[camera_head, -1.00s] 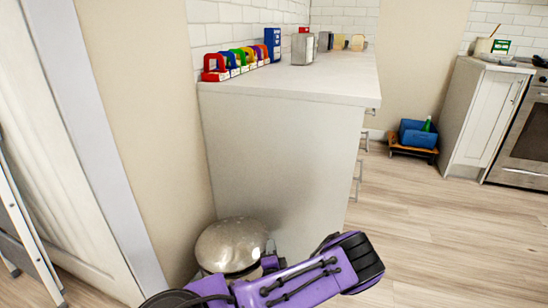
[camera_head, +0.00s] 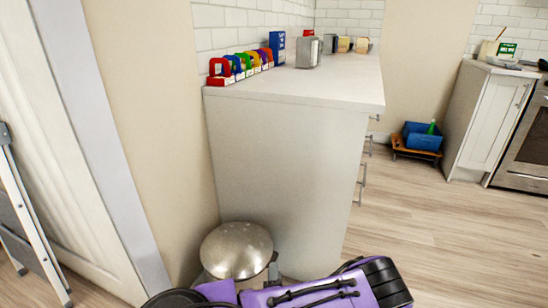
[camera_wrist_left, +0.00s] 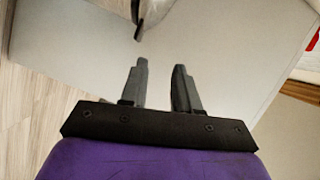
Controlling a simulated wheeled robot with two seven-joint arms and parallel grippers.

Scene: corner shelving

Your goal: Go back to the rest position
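My purple left arm (camera_head: 310,292) comes in along the bottom edge of the head view, in front of the counter's end panel, and ends in a black part at the right. The fingers do not show clearly there. In the left wrist view, the two grey fingers of my left gripper (camera_wrist_left: 161,66) stand apart with a gap between them. Nothing is between them; a plain pale surface shows behind. My right gripper is not in view.
A metal-lidded bin (camera_head: 236,250) stands beside the wall, close to my left arm. The white counter (camera_head: 330,92) bears several coloured boxes. A folded ladder (camera_head: 30,225) leans at the left. A blue crate (camera_head: 421,138) sits far back. Wooden floor (camera_head: 440,220) at the right is clear.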

